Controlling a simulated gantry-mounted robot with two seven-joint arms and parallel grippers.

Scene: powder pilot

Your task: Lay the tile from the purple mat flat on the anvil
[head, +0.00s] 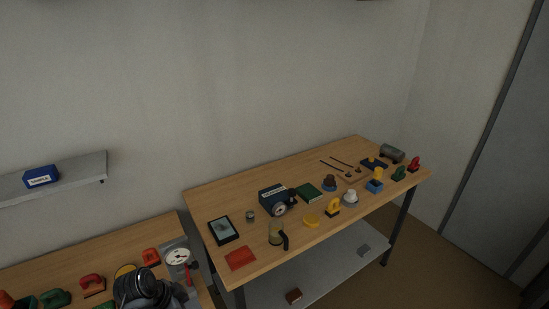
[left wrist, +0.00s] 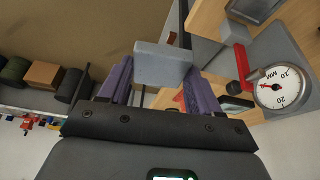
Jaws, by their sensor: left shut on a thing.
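My left gripper (left wrist: 160,85) has purple fingers shut on a grey rectangular tile (left wrist: 162,62), seen in the left wrist view. The tile is held up between the fingertips. A dial gauge (left wrist: 280,86) with a white face and red lever (left wrist: 242,62) stands just right of the gripper in that view. The gauge also shows in the head view (head: 178,257), on the left bench, beside my dark left wrist. Its grey body shows, but I cannot make out the anvil clearly. The tile is hidden in the head view. I see no purple mat. My right gripper is not in view.
Red and green handled objects (head: 93,284) and a red block (head: 151,256) sit close to the gauge on the left bench (head: 75,252). A second wooden table (head: 205,200) at right holds many small items. A wall shelf (head: 85,171) bears a blue box (head: 41,176).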

